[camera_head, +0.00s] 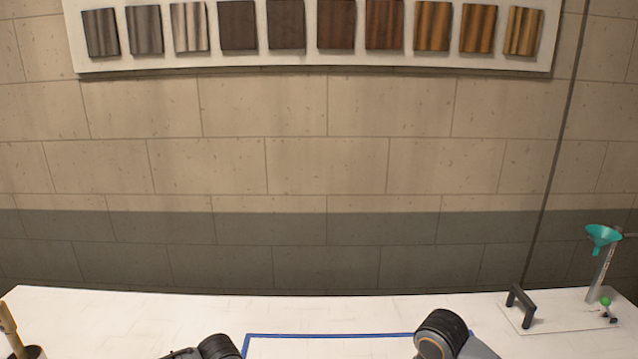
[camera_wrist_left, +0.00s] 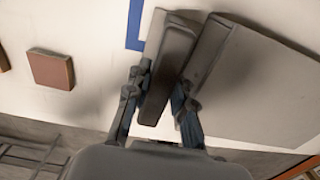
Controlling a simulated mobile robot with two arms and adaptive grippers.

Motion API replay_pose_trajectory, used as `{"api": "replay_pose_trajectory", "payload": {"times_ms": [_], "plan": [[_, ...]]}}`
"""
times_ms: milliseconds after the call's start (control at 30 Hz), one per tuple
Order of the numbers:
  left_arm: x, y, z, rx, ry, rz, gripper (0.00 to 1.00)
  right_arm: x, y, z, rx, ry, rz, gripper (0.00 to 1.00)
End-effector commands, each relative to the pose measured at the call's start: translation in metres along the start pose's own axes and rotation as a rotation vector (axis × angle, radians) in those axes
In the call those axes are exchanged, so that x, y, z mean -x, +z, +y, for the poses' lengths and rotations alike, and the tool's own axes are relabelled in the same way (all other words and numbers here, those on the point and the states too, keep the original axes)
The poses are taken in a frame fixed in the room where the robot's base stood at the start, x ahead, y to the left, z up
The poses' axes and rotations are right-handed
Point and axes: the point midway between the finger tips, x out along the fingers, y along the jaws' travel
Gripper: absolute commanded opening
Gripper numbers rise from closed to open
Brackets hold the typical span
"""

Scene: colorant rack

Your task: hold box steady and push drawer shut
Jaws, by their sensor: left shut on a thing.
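In the left wrist view my left gripper (camera_wrist_left: 158,108) is shut on a narrow grey panel (camera_wrist_left: 172,65), with one finger on each side of it. A larger grey box-like body (camera_wrist_left: 255,85) lies just right of the panel, with a thin wedge-shaped gap between them near the right finger. I cannot tell for sure whether the panel is the drawer's front or part of the box. In the head view only parts of my arms show at the bottom edge; the box, the drawer and both grippers are out of that view.
Blue tape (camera_head: 330,336) marks an outline on the white table (camera_head: 130,310). A dark cup (camera_head: 27,352) is at the left. A reddish-brown square block (camera_wrist_left: 50,70) shows in the wrist view.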

Motion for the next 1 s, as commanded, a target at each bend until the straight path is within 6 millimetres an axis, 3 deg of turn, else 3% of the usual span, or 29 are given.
{"api": "replay_pose_trajectory", "payload": {"times_ms": [200, 233, 333, 367, 733, 867, 1000], "plan": [[-0.001, 0.0, 0.002, 0.003, 0.004, 0.001, 0.0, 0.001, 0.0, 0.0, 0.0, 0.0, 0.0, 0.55], [-0.001, 0.0, 0.002, 0.003, 0.004, 0.001, 0.27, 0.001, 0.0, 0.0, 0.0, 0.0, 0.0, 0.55], [0.0, 0.0, 0.002, 0.002, 0.004, 0.001, 0.47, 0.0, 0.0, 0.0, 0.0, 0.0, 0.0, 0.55], [0.0, 0.0, 0.002, 0.002, 0.003, 0.001, 0.49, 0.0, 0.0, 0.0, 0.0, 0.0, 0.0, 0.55], [0.005, 0.001, 0.001, 0.001, 0.002, -0.001, 0.49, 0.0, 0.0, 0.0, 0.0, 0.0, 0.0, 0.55], [0.024, 0.001, 0.001, 0.001, 0.001, -0.003, 0.49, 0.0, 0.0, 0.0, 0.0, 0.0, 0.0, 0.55], [0.054, 0.002, 0.001, 0.001, 0.001, -0.004, 0.49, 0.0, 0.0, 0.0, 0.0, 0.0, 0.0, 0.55]]}}
